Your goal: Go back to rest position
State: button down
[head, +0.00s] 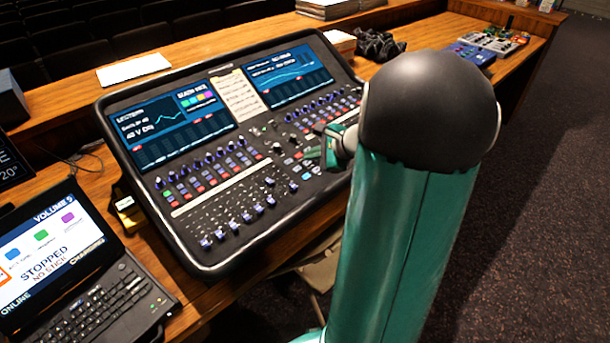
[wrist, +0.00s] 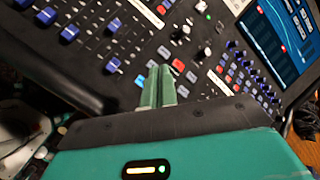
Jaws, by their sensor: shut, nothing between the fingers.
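The mixing desk (head: 240,118) stands on the wooden counter, with two screens at its back and rows of faders and knobs. My gripper (head: 318,146) is over its right-centre part, partly hidden behind my teal arm. In the wrist view my gripper (wrist: 163,70) has its two teal fingers together with nothing between them. The fingertips are beside a red button (wrist: 178,65) on the desk (wrist: 110,85). I cannot tell whether they touch the panel.
A laptop (head: 85,265) reading "STOPPED" sits at the lower left. Papers (head: 134,69), a dark tangled bundle (head: 378,45) and small coloured devices (head: 490,42) lie along the counter. Open carpet (head: 545,200) is at the right.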

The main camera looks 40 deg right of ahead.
jog(key=s+a+r+n+g+y, duration=0.1)
jog(key=a+r+n+g, duration=0.3)
jog(key=a, duration=0.6)
jog(key=s+a+r+n, duration=0.1)
jog(key=a+r+n, duration=0.1)
jog(key=a+n, duration=0.55)
jog(key=s+a+r+n+h, duration=0.1)
jog(key=s+a+r+n, duration=0.1)
jog(key=s+a+n, duration=0.4)
jog(key=s+a+r+n+h, duration=0.2)
jog(key=s+a+n, duration=0.4)
jog(key=s+a, duration=0.1)
jog(key=shift+s+a+r+n+g, duration=0.25)
jog(key=shift+a+n+g, duration=0.1)
jog(key=shift+a, duration=0.15)
jog(key=shift+w, duration=0.1)
